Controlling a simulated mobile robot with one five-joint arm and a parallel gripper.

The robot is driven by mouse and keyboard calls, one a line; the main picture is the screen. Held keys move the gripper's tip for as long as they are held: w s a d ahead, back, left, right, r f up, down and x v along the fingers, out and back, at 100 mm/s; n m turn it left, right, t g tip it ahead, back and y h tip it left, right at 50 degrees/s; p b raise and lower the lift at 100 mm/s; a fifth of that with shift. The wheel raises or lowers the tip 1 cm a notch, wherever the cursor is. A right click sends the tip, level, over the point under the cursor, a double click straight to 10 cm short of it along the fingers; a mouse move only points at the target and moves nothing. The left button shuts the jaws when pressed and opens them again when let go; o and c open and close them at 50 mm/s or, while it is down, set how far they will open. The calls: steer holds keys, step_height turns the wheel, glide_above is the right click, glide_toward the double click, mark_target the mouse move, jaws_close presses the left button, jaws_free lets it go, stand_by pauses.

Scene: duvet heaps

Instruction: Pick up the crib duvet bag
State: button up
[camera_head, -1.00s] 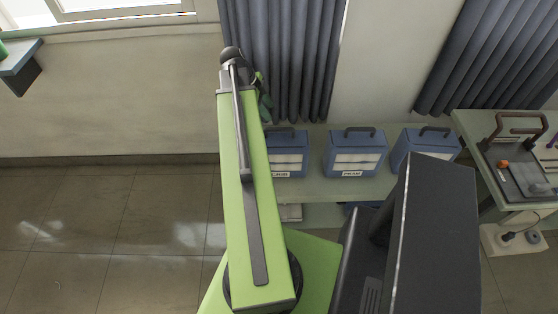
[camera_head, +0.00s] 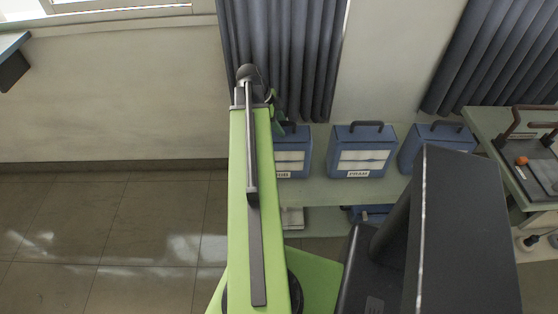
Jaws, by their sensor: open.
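The crib duvet bag (camera_head: 291,154) is the left one of three blue bags on a pale green shelf. It has a pale front panel and a label, of which only the last letters show. My arm hides its left side. My gripper (camera_head: 277,110), small and dark green at the far end of my arm, shows only in part above and in front of the bag's top left. It is open and holds nothing that I can see. I cannot tell whether it touches the bag.
A blue bag labelled PRAM (camera_head: 361,151) stands to the right, with a third blue bag (camera_head: 434,142) beyond it. Grey curtains (camera_head: 290,60) hang behind. A green table (camera_head: 490,125) holds a tray at the right. Open tiled floor (camera_head: 110,230) lies at the left.

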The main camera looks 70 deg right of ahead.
steer(key=shift+r, duration=0.1)
steer(key=shift+f, duration=0.25)
stand_by(0.3)
steer(key=shift+c, duration=0.5)
jaws_close()
stand_by(1.0)
